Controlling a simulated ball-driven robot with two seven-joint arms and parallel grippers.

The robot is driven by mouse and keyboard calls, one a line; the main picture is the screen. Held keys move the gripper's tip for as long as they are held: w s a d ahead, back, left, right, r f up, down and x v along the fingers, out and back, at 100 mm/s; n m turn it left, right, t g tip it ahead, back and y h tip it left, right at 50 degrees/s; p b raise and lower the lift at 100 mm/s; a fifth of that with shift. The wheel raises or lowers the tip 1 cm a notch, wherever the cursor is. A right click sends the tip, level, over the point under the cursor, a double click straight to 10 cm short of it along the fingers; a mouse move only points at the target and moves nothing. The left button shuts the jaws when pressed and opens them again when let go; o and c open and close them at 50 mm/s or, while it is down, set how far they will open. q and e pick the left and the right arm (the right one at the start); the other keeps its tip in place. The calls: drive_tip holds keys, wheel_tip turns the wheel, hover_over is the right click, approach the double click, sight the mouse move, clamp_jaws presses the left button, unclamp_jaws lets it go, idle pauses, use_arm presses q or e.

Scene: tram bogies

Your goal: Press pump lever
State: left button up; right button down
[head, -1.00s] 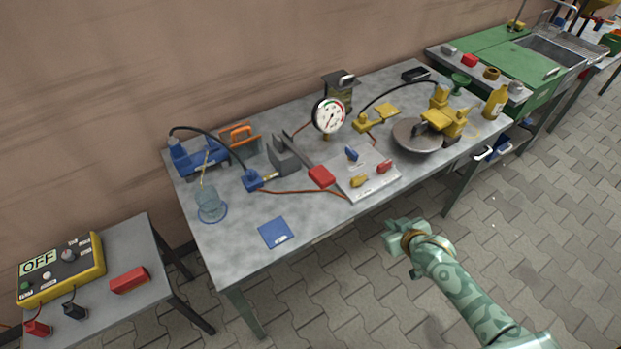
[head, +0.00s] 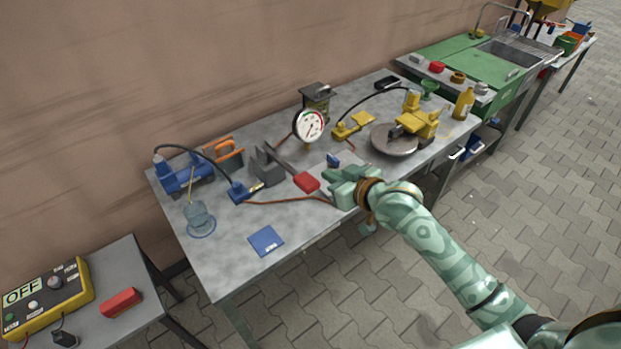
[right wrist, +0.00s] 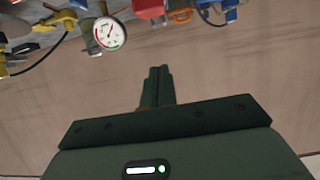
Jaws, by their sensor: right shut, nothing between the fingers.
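The pump lever is a grey bar with a red grip (head: 306,181) at its near end, rising from a grey pump block (head: 266,168) on the metal bench. A round dial gauge (head: 309,126) stands behind it. My right gripper (head: 336,187) is shut and empty, just to the right of the red grip, over the pale plate. I cannot tell how high it is above it. My left gripper is not in view.
A blue vice-like tool (head: 183,177), a glass jar (head: 199,215) and a blue card (head: 266,240) are on the left of the bench (head: 225,270). A yellow tool (head: 415,118) and round plate stand at right. An OFF box (head: 45,298) sits on a side table.

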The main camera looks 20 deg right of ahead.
drive_tip(key=b, duration=0.3)
hover_over(311, 184)
wheel_tip(311, 184, down, 4)
drive_tip(key=shift+r, duration=0.2)
wheel_tip(311, 184, down, 3)
drive_tip(key=shift+w+f+b, duration=0.1)
drive_tip(key=shift+w+b, duration=0.05)
drive_tip(key=shift+b, duration=0.35)
drive_tip(key=shift+f, duration=0.35)
drive_tip(key=shift+f, duration=0.1)
